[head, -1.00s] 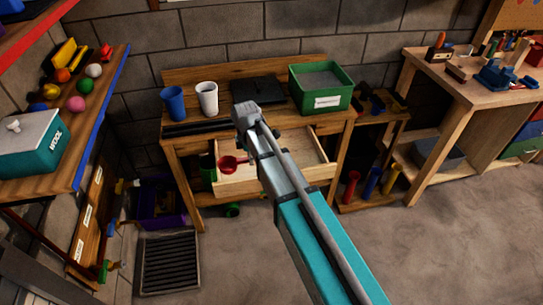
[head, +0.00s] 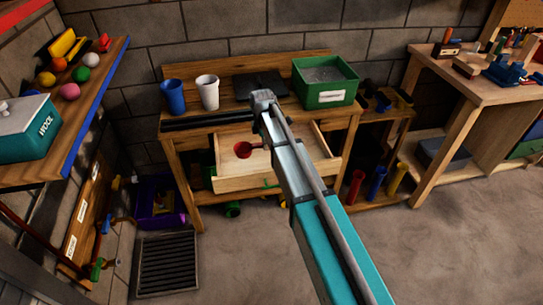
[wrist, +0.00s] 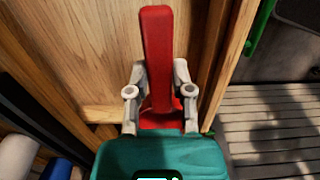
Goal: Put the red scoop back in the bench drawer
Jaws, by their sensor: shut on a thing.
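The red scoop (head: 243,150) shows in the head view over the open bench drawer (head: 232,182), inside its outline, with its handle running behind my arm. In the wrist view my gripper (wrist: 160,85) is shut on the red scoop (wrist: 156,45), one finger on each side. The drawer's wooden floor (wrist: 95,50) lies beyond it. I cannot tell whether the scoop touches the drawer floor. My gripper is hidden behind my arm in the head view.
On the bench stand a blue cup (head: 173,96), a white cup (head: 208,92), a dark flat item and a green bin (head: 325,96). A shelf with balls and a teal box (head: 28,130) is at left. Floor in front is clear.

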